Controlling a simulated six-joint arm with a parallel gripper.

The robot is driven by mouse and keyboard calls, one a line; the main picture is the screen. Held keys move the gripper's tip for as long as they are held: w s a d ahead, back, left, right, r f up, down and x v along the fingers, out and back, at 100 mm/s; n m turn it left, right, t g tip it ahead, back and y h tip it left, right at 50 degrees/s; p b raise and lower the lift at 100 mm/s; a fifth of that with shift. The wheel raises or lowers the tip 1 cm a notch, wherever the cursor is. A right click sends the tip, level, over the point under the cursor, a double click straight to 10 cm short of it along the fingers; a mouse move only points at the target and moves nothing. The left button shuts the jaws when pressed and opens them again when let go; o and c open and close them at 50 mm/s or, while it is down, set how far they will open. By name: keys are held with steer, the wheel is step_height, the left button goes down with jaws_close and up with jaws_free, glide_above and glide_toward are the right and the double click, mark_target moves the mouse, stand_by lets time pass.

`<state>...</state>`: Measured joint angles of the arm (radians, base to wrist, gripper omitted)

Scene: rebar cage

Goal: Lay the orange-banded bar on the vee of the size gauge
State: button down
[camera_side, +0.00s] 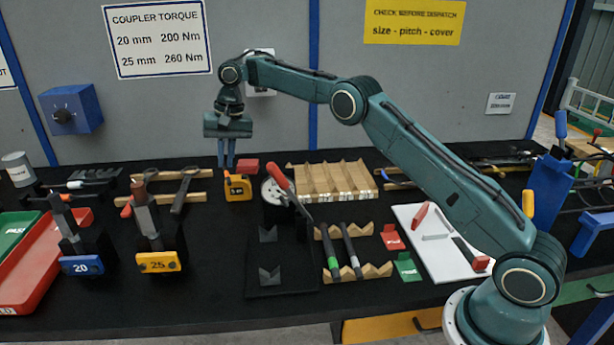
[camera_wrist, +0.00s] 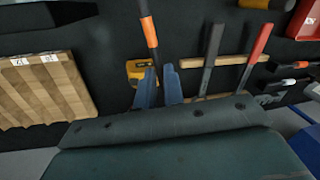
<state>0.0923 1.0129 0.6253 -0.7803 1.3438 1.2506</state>
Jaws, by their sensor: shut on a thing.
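My gripper (camera_side: 226,164) points down at the back left of the bench, above and beside the yellow tape measure (camera_side: 238,187). In the wrist view its blue fingers (camera_wrist: 160,82) are shut on the dark orange-banded bar (camera_wrist: 148,32). The bar runs up and slightly left from the fingertips, and its top end leaves the picture. I cannot make the bar out in the side view. The black gauge base (camera_side: 283,281) with its small dark vees stands at front centre, well to the right of and nearer the camera than my gripper; its vees look empty.
A wooden rack (camera_side: 381,270) holds two bars, one green-banded. A round dial with a red handle (camera_side: 277,173) stands behind the gauge base. Upright tools with a 25 block (camera_side: 159,262) and a 20 block (camera_side: 82,265) stand left. A slotted wooden board (camera_side: 332,178) lies behind.

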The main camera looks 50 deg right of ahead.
steer(key=shift+w+f, duration=0.1)
steer(key=shift+f, duration=0.05)
steer(key=shift+w+a+f, duration=0.15)
steer(key=shift+w+f, duration=0.05)
steer(key=shift+w+a+f+m, duration=0.2)
steer(key=shift+w+f+m, duration=0.15)
steer(key=shift+f, duration=0.2)
steer(key=m, duration=0.2)
glide_above(212, 210)
steer(key=shift+s+d+f, duration=0.1)
steer(key=shift+d+f, duration=0.05)
steer(key=shift+f, duration=1.25)
steer(key=shift+s+d+f, duration=0.1)
steer(key=shift+f, duration=1.25)
steer(key=shift+f, duration=0.15)
steer(key=shift+f, duration=2.4)
steer(key=shift+f, duration=0.15)
steer(key=c, duration=1.5)
jaws_free()
